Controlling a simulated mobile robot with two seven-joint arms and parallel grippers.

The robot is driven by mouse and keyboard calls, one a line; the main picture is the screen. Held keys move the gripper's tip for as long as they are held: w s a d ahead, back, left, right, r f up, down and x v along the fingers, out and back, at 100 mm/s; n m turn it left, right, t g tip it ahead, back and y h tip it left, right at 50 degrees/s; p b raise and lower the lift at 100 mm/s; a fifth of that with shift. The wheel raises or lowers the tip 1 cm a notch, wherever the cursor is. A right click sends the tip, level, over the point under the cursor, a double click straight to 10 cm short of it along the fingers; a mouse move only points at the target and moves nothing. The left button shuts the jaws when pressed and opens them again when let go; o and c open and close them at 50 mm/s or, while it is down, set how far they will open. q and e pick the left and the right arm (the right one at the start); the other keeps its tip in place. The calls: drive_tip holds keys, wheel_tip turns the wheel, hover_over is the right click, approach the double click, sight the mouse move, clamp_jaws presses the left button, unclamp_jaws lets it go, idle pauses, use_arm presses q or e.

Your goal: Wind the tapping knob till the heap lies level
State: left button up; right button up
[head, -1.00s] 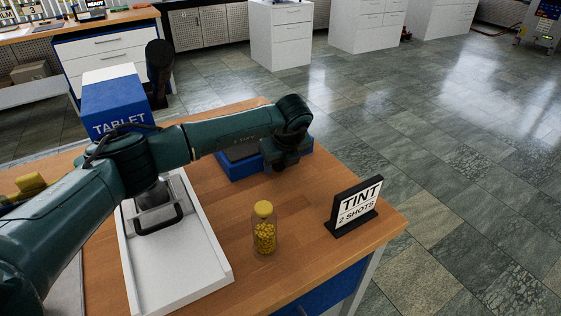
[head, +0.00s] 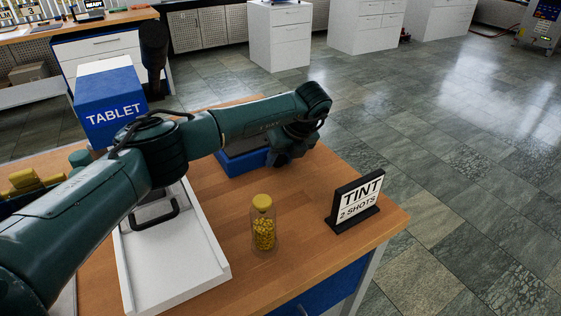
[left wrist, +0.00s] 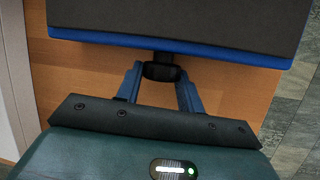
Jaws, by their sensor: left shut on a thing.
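The tapping knob (left wrist: 161,70) is a small black knob on the near side of a blue unit with a dark grey top (left wrist: 180,22). In the left wrist view the two blue fingers of my left gripper (left wrist: 160,72) are shut on it, one on each side. In the head view the blue unit (head: 240,161) is partly behind my left arm, and the knob and fingertips are hidden there. I cannot make out a heap in either view. My right gripper is not in view.
A jar of yellow pellets (head: 263,232) stands nearer on the wooden table (head: 300,240). A sign reading TINT 2 SHOTS (head: 357,203) is near the right edge. A white tray (head: 165,275) is left of the jar. A blue TABLET box (head: 112,113) stands behind.

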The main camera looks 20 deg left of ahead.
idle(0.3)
use_arm(q)
drive_tip(key=o, duration=1)
drive_tip(key=b+v, duration=0.1)
drive_tip(key=v, duration=1.2)
drive_tip(key=shift+w, duration=0.1)
